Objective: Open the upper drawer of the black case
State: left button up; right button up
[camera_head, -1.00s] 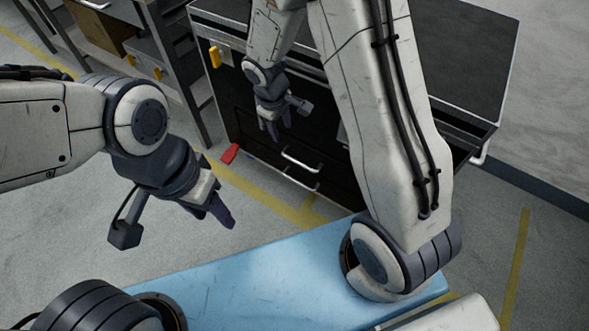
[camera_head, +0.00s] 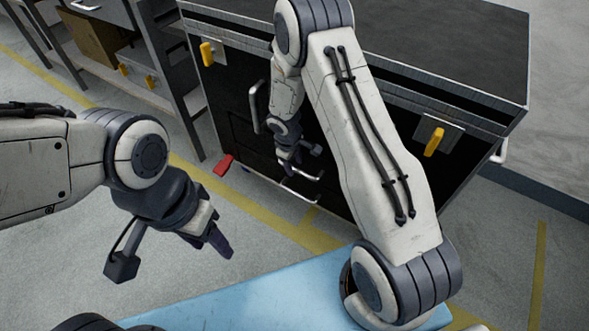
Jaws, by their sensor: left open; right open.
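The black case (camera_head: 232,90) stands beyond my arms, with metal trim and yellow latches. Two pale horizontal bar handles sit low on its front, an upper handle (camera_head: 305,174) and a lower handle (camera_head: 297,193). The drawer fronts look flush, though my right arm hides part of the face. My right gripper (camera_head: 292,160) is open, points down and is just in front of the upper handle, overlapping it in the picture. I cannot tell whether they touch. My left gripper (camera_head: 222,245) is open and empty, well away from the case, over the floor.
A yellow latch (camera_head: 434,141) is on the right of the case front, and a vertical handle (camera_head: 256,106) is on the left. A red pedal (camera_head: 223,165) is near the floor. A grey workbench (camera_head: 180,75) stands at the left.

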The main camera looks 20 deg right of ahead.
jog(key=shift+w+d+f, duration=0.1)
jog(key=shift+f, duration=0.35)
jog(key=shift+c, duration=0.3)
grip_shut()
dwell(0.9)
